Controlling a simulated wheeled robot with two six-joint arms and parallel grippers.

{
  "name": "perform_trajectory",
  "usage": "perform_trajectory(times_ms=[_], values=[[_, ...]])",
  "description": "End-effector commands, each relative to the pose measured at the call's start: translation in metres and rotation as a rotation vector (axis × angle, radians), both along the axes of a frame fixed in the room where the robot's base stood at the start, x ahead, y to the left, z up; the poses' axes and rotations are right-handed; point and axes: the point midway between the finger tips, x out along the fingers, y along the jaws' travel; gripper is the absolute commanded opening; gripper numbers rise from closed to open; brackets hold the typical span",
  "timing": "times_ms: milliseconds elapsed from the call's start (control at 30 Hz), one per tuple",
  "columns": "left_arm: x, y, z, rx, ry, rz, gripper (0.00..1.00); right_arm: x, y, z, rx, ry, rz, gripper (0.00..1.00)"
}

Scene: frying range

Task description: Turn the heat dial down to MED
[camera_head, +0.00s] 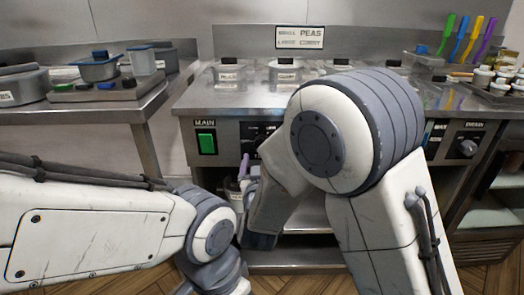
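A grey round dial (467,147) sits on the dark control panel at the right of the range front; its pointer setting is too small to read. A second dark panel (250,133) shows left of centre, and my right arm hides most of it. My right arm's big elbow covers the middle of the range front, and its forearm hangs down before the lower shelf.
A green MAIN switch (206,143) is on the left of the range front. Lidded pans (285,70) stand on the range top. A side table (110,105) at left holds pots and containers. Coloured-handled utensils (466,40) and jars (500,82) stand at the right.

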Motion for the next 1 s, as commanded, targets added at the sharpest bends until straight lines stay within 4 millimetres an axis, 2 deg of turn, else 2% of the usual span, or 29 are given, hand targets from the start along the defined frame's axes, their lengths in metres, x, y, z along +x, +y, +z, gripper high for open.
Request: perform_trajectory(times_ms=[100, 300, 667, 700, 767, 900, 1000], values=[[0.000, 0.000, -0.004, 0.000, 0.000, 0.000, 0.50, 0.023, -0.001, -0.001, 0.002, -0.001, -0.003, 0.89], [0.000, 0.000, -0.006, 0.000, 0.000, 0.000, 0.50, 0.046, -0.002, -0.001, 0.001, 0.001, -0.001, 0.89], [0.000, 0.000, -0.007, 0.000, 0.000, 0.000, 0.50, 0.053, -0.001, 0.000, 0.000, 0.001, 0.002, 0.89], [0.000, 0.000, -0.007, 0.000, 0.000, 0.000, 0.50, 0.052, -0.001, 0.000, 0.000, 0.001, 0.002, 0.81], [0.000, 0.000, -0.007, 0.000, 0.000, 0.000, 0.50, 0.052, -0.001, 0.000, 0.000, 0.001, 0.002, 0.58], [0.000, 0.000, -0.007, 0.000, 0.000, 0.000, 0.50, 0.052, -0.001, 0.000, 0.001, 0.001, 0.002, 0.05], [0.000, 0.000, -0.006, 0.000, 0.000, 0.000, 0.50, 0.052, -0.001, 0.000, -0.001, 0.001, 0.002, 0.03]])
